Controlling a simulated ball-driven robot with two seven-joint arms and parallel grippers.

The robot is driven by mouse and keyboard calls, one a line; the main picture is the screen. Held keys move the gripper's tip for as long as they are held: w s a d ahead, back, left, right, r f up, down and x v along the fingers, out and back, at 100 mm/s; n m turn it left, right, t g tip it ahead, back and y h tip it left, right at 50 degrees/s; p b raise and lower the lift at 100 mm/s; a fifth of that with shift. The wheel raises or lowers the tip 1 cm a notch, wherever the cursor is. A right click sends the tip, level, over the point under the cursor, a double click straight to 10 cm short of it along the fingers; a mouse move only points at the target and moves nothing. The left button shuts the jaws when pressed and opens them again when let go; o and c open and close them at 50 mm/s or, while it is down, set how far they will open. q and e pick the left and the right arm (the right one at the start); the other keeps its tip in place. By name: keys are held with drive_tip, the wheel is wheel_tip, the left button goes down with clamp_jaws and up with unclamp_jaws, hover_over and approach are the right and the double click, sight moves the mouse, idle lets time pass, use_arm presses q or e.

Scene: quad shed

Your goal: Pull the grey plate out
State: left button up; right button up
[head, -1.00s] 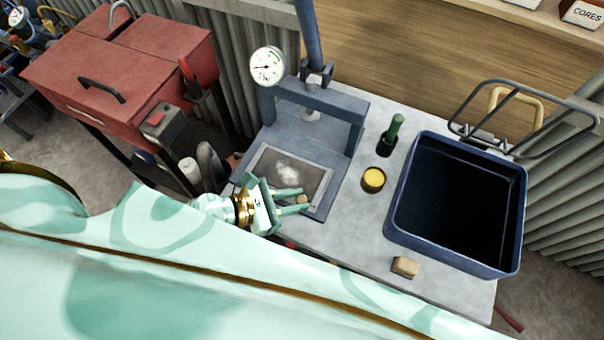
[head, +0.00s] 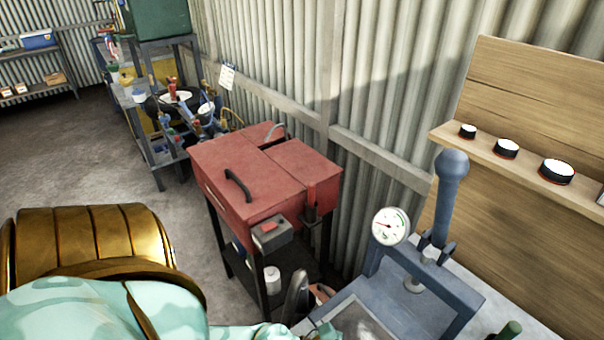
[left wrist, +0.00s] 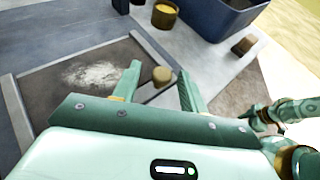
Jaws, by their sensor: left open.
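The grey plate (left wrist: 65,85) lies flat in the blue-grey press, with a white powdery patch on it and a pale rim. In the head view only part of the plate (head: 362,322) shows at the bottom edge. A tan round knob (left wrist: 162,76) sits at its near edge. My left gripper (left wrist: 160,83) is open, one finger on each side of the knob, with visible gaps. Teal and gold parts of mine show at the right of the left wrist view; I cannot make out right jaws there.
The press frame (head: 430,285) has a dial gauge (head: 390,226) and an upright lever. A red tool chest (head: 265,175) stands left of it.

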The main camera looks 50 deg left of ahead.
use_arm(q)
drive_tip(key=b+v, duration=0.5)
drive_tip(key=v, duration=1)
drive_tip(key=shift+s+a, duration=0.2)
drive_tip(key=shift+a, duration=0.05)
drive_tip(key=shift+r, duration=0.15)
